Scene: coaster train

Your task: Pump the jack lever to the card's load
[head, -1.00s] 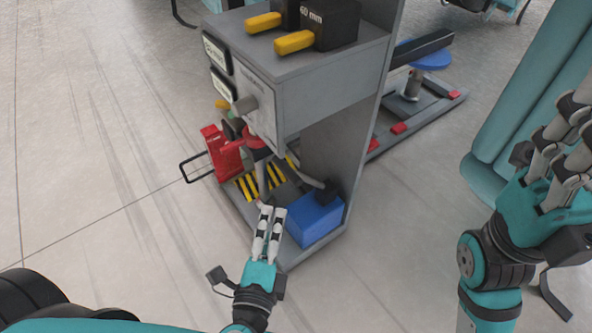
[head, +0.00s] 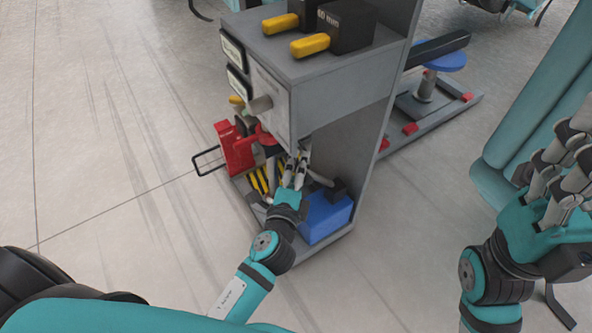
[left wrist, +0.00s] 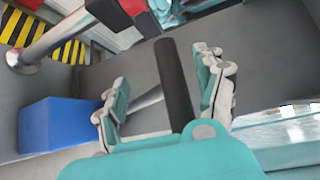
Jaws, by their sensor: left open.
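My left gripper (head: 297,157) is open in front of the grey stand, below its overhanging box. In the left wrist view its two fingers (left wrist: 165,72) stand apart on either side of a dark cylindrical bar, perhaps the lever grip (left wrist: 174,85); contact cannot be told. A grey rod runs behind the left finger. A pale panel (head: 270,98), whose text is unreadable, is on the stand's front. My right gripper (head: 558,165) is at the right edge, away from the stand; its jaw state is unclear.
A blue box (head: 327,218) sits on the stand's base right of my left gripper. Black blocks with yellow handles (head: 310,45) lie on the stand's top (head: 280,48). Yellow-black stripes (head: 258,181) mark the base. Open floor (head: 110,150) is on the left.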

